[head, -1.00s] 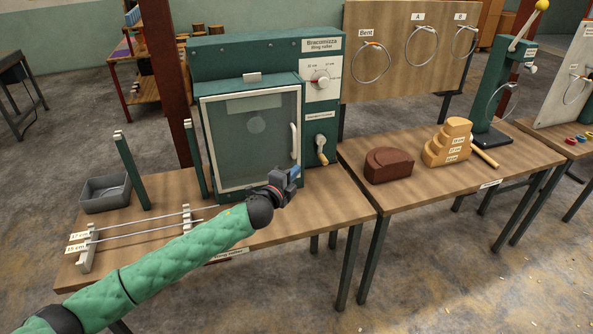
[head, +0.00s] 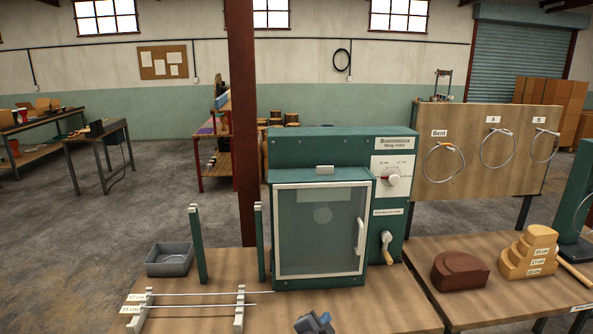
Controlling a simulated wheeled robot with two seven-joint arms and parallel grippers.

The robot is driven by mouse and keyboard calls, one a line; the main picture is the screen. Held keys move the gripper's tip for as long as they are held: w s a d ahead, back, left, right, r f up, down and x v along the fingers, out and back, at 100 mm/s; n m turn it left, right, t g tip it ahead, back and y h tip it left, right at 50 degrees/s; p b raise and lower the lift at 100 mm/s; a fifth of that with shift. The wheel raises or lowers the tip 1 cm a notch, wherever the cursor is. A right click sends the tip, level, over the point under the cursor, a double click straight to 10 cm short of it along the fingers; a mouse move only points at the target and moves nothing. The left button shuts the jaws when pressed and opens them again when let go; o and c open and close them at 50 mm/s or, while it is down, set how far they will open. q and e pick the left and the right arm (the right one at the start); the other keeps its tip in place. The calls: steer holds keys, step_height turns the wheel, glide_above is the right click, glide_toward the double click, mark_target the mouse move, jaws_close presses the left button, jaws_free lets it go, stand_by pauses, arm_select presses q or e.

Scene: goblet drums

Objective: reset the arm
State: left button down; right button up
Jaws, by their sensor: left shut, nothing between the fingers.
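My left gripper (head: 318,322) shows at the bottom edge of the head view, low in front of the ring roller (head: 321,228). It is shut and empty, and the rest of the left arm is out of view. The ring roller is a green machine with a closed glazed door, a dial (head: 391,177) and a crank handle (head: 387,246). My right gripper is not in view.
Metal rods (head: 200,294) lie on a white rack left of the roller, near a grey tray (head: 170,260) and green posts (head: 198,245). A brown block (head: 460,272) and a stepped wooden block (head: 529,254) stand right. Rings (head: 444,162) hang on a board.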

arm_select(q)
steer(key=s+a+f+n+g+y, duration=0.25)
steer(key=s+a+f+n, duration=0.2)
steer(key=s+a, duration=0.65)
steer(key=s+a+f+n+g+y, duration=0.1)
steer(key=s+a+f+n+g, duration=0.35)
steer(key=s+a, duration=0.6)
steer(key=s+a+f+n+g+y, duration=0.25)
steer(key=s+a+f, duration=0.4)
steer(key=s, duration=0.75)
step_height(320, 180, down, 25)
steer(key=w+g, duration=0.1)
steer(key=w, duration=0.1)
steer(key=s+f, duration=0.4)
steer(key=f, duration=0.7)
steer(key=s+f+g+b, duration=0.1)
steer(key=s+f, duration=0.3)
steer(key=f, duration=0.8)
steer(key=shift+s+d+f+h, duration=0.15)
steer(key=shift+d+h, duration=0.15)
steer(key=shift+d, duration=0.15)
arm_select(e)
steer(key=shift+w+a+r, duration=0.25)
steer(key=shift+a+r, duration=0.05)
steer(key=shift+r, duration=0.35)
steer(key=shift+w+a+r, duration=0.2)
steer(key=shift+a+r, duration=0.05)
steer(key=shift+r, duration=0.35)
arm_select(q)
steer(key=shift+n, duration=0.25)
